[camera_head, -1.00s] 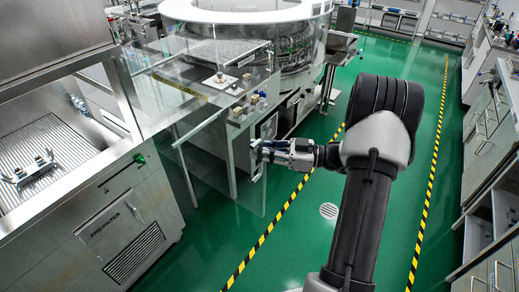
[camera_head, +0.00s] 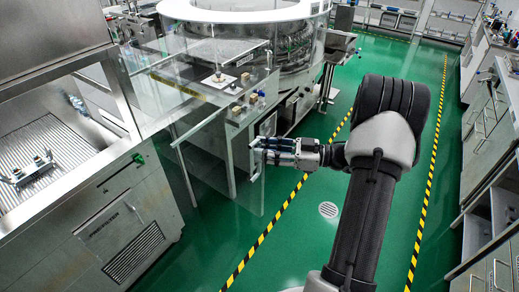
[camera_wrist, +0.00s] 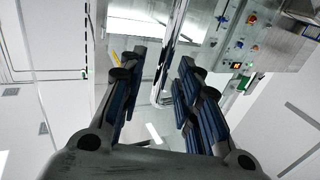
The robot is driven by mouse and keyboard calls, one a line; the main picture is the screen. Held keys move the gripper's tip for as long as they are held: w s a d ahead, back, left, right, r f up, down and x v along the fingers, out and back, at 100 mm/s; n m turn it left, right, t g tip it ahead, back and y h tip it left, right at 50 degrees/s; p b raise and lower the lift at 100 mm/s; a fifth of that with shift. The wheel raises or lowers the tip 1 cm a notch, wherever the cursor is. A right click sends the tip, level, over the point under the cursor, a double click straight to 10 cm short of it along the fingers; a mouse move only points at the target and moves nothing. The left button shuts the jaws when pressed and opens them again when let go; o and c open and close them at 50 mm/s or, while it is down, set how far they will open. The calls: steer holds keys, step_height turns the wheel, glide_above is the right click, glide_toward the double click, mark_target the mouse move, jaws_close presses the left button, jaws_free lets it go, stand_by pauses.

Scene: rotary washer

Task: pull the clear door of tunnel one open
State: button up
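The clear door (camera_head: 222,172) is a see-through pane beside the washer's glass tunnel, in the middle of the head view. Its light upright handle (camera_head: 255,168) is at the pane's right side; the wrist view shows a shiny bar (camera_wrist: 172,45), which appears to be this handle, running between my fingers. My gripper (camera_head: 257,147) is at the handle, reaching in from the right. In the wrist view my gripper (camera_wrist: 162,62) has its blue-padded fingers apart, one on each side of the bar, with gaps visible. Contact cannot be told. The pane's edges are faint.
The round washer (camera_head: 245,40) stands behind the glass tunnel. A steel cabinet (camera_head: 125,225) with an open bay is at left. Green floor (camera_head: 330,185) with striped tape is open at right of the door. Counters with drawers (camera_head: 485,130) line the right side.

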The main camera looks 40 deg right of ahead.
steer(key=v, duration=1)
steer(key=shift+s, duration=0.2)
steer(key=shift+d, duration=0.1)
